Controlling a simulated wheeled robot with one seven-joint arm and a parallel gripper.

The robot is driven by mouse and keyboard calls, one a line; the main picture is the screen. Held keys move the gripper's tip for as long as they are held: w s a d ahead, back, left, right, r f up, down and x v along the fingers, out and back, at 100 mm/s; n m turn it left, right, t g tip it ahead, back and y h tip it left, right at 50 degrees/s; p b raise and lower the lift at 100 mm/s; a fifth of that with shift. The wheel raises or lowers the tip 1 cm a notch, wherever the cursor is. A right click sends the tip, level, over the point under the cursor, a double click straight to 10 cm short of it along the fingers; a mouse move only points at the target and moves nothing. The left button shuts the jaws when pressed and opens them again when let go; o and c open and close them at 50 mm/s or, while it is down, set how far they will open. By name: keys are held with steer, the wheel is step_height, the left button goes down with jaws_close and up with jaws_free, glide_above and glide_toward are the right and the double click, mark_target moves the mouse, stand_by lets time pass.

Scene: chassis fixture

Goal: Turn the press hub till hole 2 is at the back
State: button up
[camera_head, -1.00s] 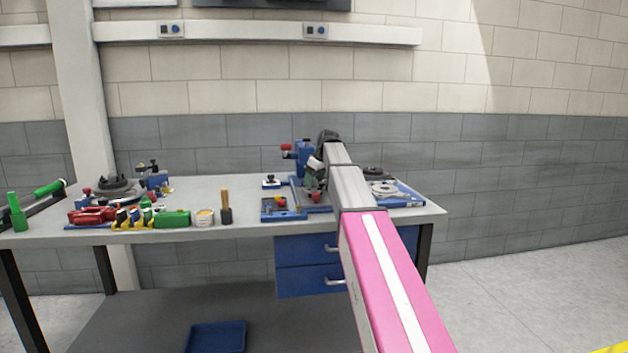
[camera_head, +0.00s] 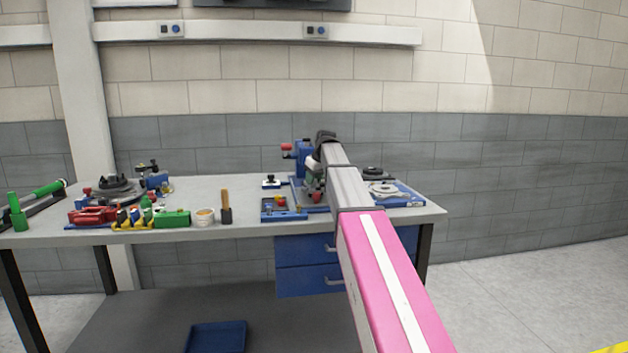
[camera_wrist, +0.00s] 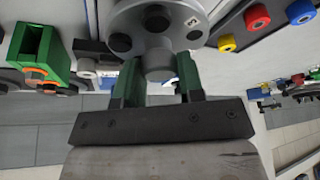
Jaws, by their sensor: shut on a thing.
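The press hub (camera_wrist: 126,18) is a grey disc with several dark round holes and a small mark that looks like a 3 near its right edge, in the wrist view. A grey round peg sticks out from it towards me. My gripper (camera_wrist: 158,64) has green fingers, one on each side of this peg, and is shut on it. In the head view my gripper is mostly hidden by my arm, beside the blue press (camera_head: 304,160). Which hole is at the back cannot be told; the hub is not clear in the head view.
A blue plate with a light disc (camera_head: 383,190) lies right of my arm. A blue tray (camera_head: 281,215) lies left of it. Further left stand a wooden-handled brush (camera_head: 225,205), a green block (camera_head: 172,218) and red parts (camera_head: 92,215). The bench front edge is close below them.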

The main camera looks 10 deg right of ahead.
steer(key=m+h, duration=0.1)
steer(key=m, duration=0.1)
steer(key=m+h, duration=0.1)
steer(key=m, duration=0.2)
steer(key=shift+a+m+t, duration=0.1)
steer(key=shift+m+t, duration=0.2)
steer(key=m+h, duration=0.2)
steer(key=m, duration=0.3)
steer(key=shift+a+m, duration=0.1)
steer(key=shift+m, duration=0.3)
steer(key=o, duration=0.9)
steer(key=shift+r, duration=0.1)
steer(key=v, duration=1)
steer(key=shift+a+r, duration=0.25)
steer(key=shift+r, duration=0.1)
